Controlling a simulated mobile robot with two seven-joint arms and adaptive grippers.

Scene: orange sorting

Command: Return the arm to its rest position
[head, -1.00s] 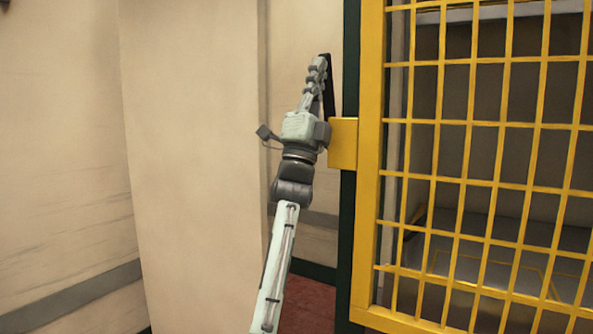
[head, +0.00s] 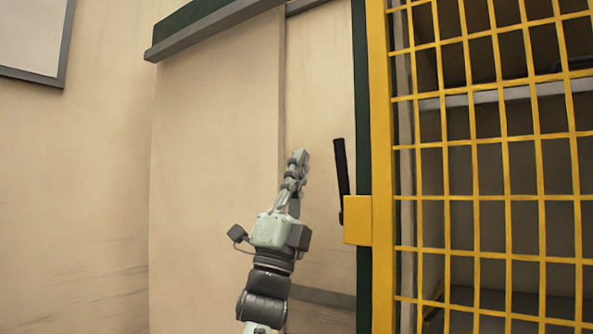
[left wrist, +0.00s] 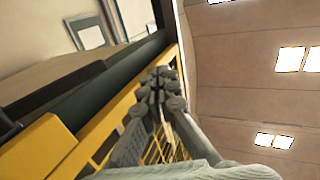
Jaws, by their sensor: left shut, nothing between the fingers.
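My left gripper (head: 298,158) is upright in the middle of the head view, its fingers together and empty. It stands to the left of a black handle (head: 341,180) on the yellow mesh gate (head: 378,120), with a visible gap between them. In the left wrist view my left gripper (left wrist: 160,75) is shut with nothing between its fingers, and yellow gate parts show beside and behind it. My right gripper is not in view.
The yellow gate's mesh and dark green post (head: 361,90) fill the right side. A beige sliding panel (head: 215,180) hangs under a grey rail (head: 215,25) at the left. Dark shelving shows behind the mesh.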

